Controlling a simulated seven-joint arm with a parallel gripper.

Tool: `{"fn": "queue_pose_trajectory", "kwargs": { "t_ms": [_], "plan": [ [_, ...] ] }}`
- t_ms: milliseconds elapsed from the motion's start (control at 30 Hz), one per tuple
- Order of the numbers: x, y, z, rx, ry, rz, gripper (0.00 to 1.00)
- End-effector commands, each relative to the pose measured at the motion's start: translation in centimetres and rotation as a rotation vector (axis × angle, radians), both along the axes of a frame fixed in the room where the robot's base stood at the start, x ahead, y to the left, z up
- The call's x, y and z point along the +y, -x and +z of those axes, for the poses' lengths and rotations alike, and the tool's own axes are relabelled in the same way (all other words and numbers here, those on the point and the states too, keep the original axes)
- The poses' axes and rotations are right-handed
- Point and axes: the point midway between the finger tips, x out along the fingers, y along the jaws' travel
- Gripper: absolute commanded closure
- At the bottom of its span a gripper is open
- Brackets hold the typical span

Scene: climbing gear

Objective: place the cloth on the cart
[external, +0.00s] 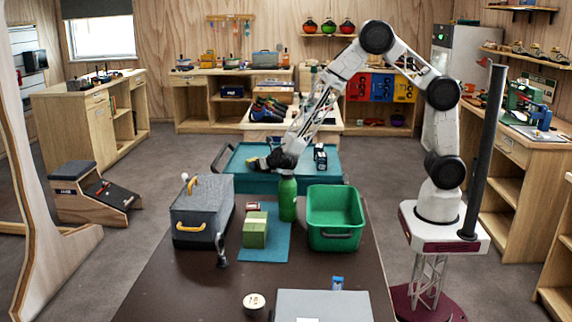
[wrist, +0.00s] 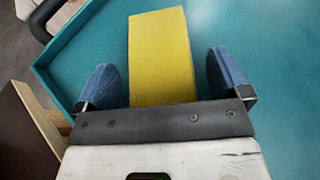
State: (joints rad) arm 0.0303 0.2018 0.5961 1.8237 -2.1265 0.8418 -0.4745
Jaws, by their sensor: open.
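The cart (external: 235,160) has a teal top and stands just beyond the brown table. Its teal surface (wrist: 270,50) fills most of the wrist view. A yellow, flat oblong piece (wrist: 160,58), which looks like the folded cloth, lies over the cart top between my blue-padded fingers. My gripper (wrist: 170,80) is open, with a gap visible on each side of the yellow piece. In the external view my gripper (external: 264,163) is low over the left part of the cart. The near end of the yellow piece is hidden by my gripper body.
A small dark item (external: 320,156) stands on the cart's right part. On the near table are a green bottle (external: 288,200), a green bin (external: 336,215), a grey cooler box (external: 202,215) and a green block (external: 255,230) on a teal mat (external: 273,250).

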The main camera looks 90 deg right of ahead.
Motion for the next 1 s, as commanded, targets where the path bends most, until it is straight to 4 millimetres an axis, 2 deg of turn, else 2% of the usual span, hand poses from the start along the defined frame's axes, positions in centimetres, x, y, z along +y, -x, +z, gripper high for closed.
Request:
{"fn": "queue_pose_trajectory", "kwargs": {
  "t_ms": [233,467,1000],
  "plan": [
    [0.0,0.0,0.3,0.0,0.0,0.0,0.05],
    [1.0,0.9,0.8,0.0,0.0,0.001,0.05],
    [5.6,5.5,3.6,-0.001,-0.001,0.002,0.05]
  ]
}}
